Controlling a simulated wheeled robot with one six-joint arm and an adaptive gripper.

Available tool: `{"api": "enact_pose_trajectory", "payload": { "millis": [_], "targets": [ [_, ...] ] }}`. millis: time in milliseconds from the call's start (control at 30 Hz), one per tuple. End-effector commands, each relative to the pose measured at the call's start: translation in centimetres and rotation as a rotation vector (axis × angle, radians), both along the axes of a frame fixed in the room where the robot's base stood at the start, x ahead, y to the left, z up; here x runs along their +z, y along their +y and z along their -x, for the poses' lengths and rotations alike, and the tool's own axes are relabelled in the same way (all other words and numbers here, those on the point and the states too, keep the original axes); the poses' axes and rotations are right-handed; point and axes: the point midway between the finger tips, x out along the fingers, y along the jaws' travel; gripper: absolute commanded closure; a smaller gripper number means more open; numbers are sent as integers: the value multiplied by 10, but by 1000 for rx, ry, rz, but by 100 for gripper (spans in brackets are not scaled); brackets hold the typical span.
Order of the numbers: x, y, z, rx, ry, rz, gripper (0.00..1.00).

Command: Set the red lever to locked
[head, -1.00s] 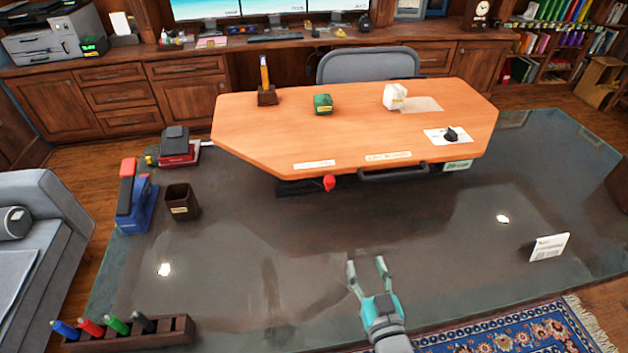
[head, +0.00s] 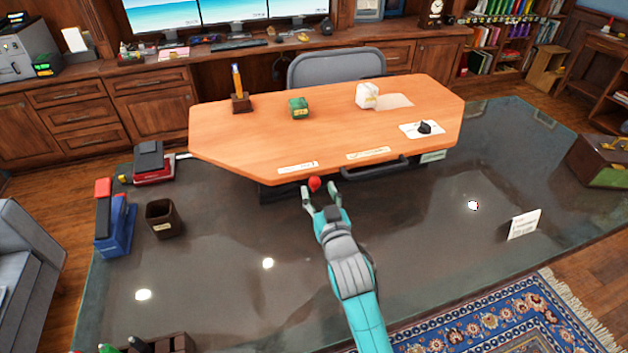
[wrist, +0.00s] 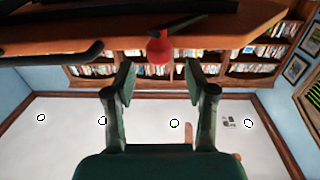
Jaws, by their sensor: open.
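The red lever (head: 315,184) has a round red knob and hangs at the front edge of the orange wooden desktop unit (head: 250,150), left of its dark handle. My gripper (head: 322,197) is open, with its fingertips just in front of the knob in the head view. In the wrist view the red lever (wrist: 160,48) shows ahead of and between the two open fingers (wrist: 160,85), below the unit's edge. I cannot tell whether a finger touches it. The labels on the unit's front edge are too small to read.
The dark handle (head: 375,168) is right of the lever. A brown cup (head: 163,218), a blue and red stapler (head: 113,220) and a red and black object (head: 152,163) stand at left. A white card (head: 523,224) stands at right. The glass tabletop (head: 420,230) between is mostly clear.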

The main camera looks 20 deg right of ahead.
Motion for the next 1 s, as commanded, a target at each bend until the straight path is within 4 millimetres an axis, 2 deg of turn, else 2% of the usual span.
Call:
{"api": "enact_pose_trajectory", "payload": {
  "millis": [100, 300, 700, 733, 767, 933, 1000],
  "targets": [
    [0, -1, -20, 0, 0, 0, 45],
    [0, -2, -41, 0, -1, 0, 45],
    [0, -3, -48, 0, 0, 0, 45],
    [0, -3, -48, 0, 0, 0, 47],
    [0, -3, -48, 0, 0, 0, 55],
    [0, -3, -48, 0, 0, 0, 97],
    [0, -3, -48, 0, 0, 0, 100]
  ]
}}
